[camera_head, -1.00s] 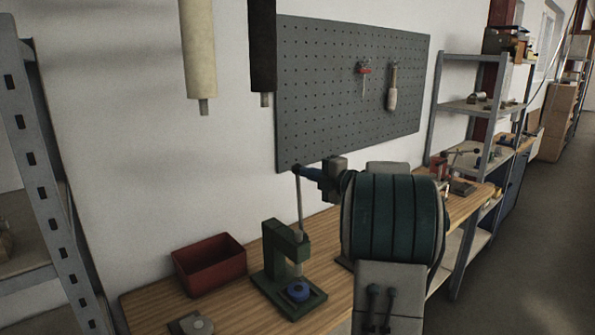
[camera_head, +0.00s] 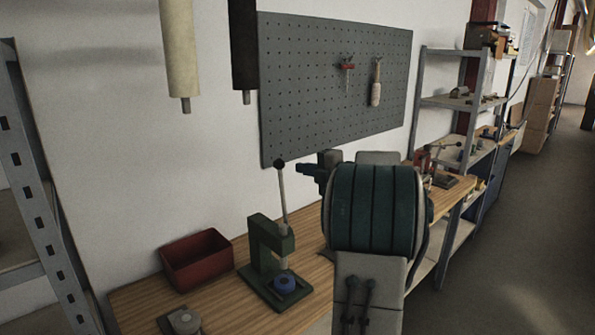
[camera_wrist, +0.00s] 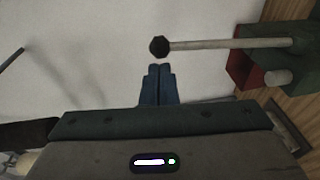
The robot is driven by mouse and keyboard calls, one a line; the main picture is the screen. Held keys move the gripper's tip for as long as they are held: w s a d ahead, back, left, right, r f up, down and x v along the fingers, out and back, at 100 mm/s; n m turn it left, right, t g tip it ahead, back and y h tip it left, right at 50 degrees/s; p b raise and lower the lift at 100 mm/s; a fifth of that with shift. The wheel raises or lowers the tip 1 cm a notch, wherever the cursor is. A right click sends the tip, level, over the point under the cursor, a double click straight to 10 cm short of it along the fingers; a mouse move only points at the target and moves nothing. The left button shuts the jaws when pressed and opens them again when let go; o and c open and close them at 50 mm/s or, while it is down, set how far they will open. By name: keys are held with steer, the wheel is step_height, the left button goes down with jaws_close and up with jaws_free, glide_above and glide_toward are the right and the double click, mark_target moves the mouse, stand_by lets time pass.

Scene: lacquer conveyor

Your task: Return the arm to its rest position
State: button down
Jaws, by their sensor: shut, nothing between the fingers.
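My arm is folded up in front of the bench in the head view. My gripper (camera_head: 303,169) points left there, its blue fingers just right of the black knob of a press lever (camera_head: 282,190). In the wrist view my gripper (camera_wrist: 159,68) has its two blue fingertips together, with nothing between them. The lever's black knob (camera_wrist: 159,46) shows just beyond the fingertips, apart from them in the head view.
The wooden bench (camera_head: 135,302) carries a red bin (camera_head: 196,260) left of the press. A grey pegboard (camera_head: 335,85) hangs on the wall behind. Two hanging rollers are at upper left. A metal shelf (camera_head: 40,190) stands at the left edge. Open floor (camera_head: 520,240) lies to the right.

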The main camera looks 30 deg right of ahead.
steer(key=f+b+v, duration=0.1)
steer(key=b+v, duration=0.1)
steer(key=v, duration=0.7)
steer(key=shift+r, duration=0.35)
steer(key=shift+s, duration=0.1)
